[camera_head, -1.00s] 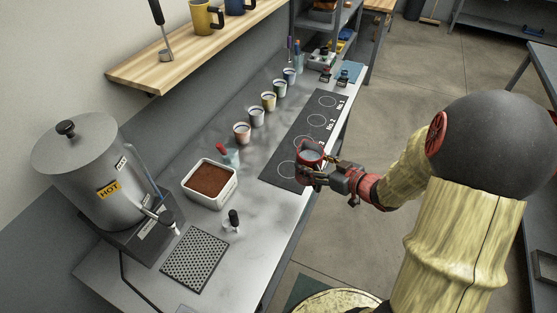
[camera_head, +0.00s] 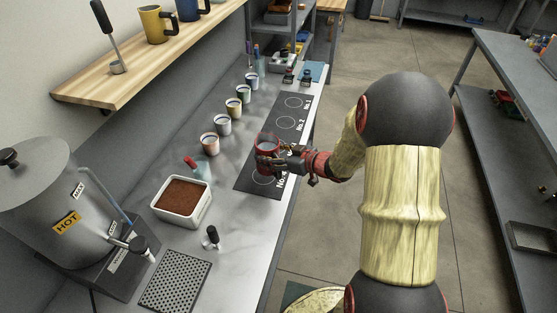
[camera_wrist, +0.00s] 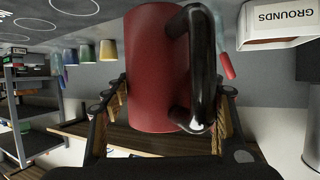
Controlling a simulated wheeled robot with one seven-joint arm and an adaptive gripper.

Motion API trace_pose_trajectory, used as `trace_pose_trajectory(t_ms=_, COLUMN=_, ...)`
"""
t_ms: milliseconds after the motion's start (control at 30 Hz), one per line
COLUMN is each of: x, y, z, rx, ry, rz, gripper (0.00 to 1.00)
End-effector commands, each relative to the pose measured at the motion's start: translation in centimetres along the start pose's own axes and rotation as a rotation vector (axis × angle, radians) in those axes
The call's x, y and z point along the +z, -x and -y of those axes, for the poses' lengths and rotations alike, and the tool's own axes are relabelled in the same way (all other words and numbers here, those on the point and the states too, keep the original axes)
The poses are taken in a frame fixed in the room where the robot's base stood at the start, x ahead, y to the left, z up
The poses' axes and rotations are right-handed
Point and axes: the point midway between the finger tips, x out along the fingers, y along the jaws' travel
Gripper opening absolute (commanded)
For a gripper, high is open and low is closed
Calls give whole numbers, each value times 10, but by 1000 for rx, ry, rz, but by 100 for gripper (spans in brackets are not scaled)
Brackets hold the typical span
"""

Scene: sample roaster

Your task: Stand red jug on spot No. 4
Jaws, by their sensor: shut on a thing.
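The red jug (camera_head: 267,143) is held over the black mat (camera_head: 247,181) on the counter. My gripper (camera_head: 270,157) is shut on it. In the wrist view the red jug (camera_wrist: 153,70) fills the middle, its black handle on the right, between my gripper's fingers (camera_wrist: 165,115). That view looks upside down, with the counter at the top. Spot No. 4 (camera_head: 262,179) is a ring at the near end of the mat, partly in view just below the jug. The jug and gripper hide spot No. 3. I cannot tell how high the jug's base is.
Several cups (camera_head: 223,124) stand in a row left of the mat. The white grounds bin (camera_head: 183,203), a small black-handled tool (camera_head: 212,238) and a perforated drip tray (camera_head: 174,281) are nearer. The hot-water boiler (camera_head: 62,220) stands at left, below a wooden shelf (camera_head: 130,85).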

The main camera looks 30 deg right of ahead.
Motion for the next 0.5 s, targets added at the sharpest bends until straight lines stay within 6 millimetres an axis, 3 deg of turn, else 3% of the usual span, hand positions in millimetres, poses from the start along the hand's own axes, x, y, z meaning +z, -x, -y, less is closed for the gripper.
trace_pose_trajectory(t_ms=200, x=16, y=-30, z=-6, rx=-1, ry=2, rz=-4, gripper=5)
trace_pose_trajectory(t_ms=500, x=22, y=-43, z=-10, rx=0, ry=3, rz=-4, gripper=5)
